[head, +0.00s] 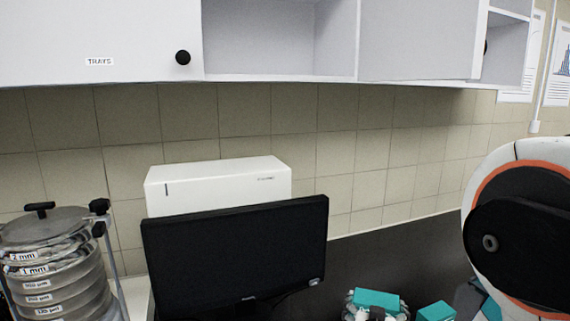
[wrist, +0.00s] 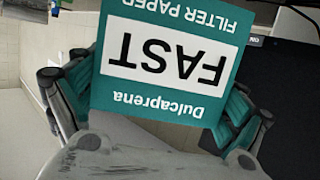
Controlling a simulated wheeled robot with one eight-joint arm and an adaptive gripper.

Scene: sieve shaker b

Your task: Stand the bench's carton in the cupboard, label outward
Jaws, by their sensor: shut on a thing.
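The carton (wrist: 168,50) is a teal box with a white band reading "FAST", with "Dulcaprena" and "FILTER PAPER" on the teal. Its label faces my wrist camera and reads upside down there. My gripper (wrist: 155,98) is shut on the carton, with a finger on either side. In the head view, teal pieces show low at the right, and I cannot tell which is the carton. The wall cupboard (head: 282,78) runs along the top of the head view. Its middle compartment (head: 275,35) is open, and the visible part is empty.
A door labelled "TRAYS" (head: 95,35) is shut at the left. A black monitor (head: 235,250) stands before a white machine (head: 220,180) below the cupboard. A sieve stack (head: 55,260) stands at the left. Open shelves (head: 507,50) show at the far right.

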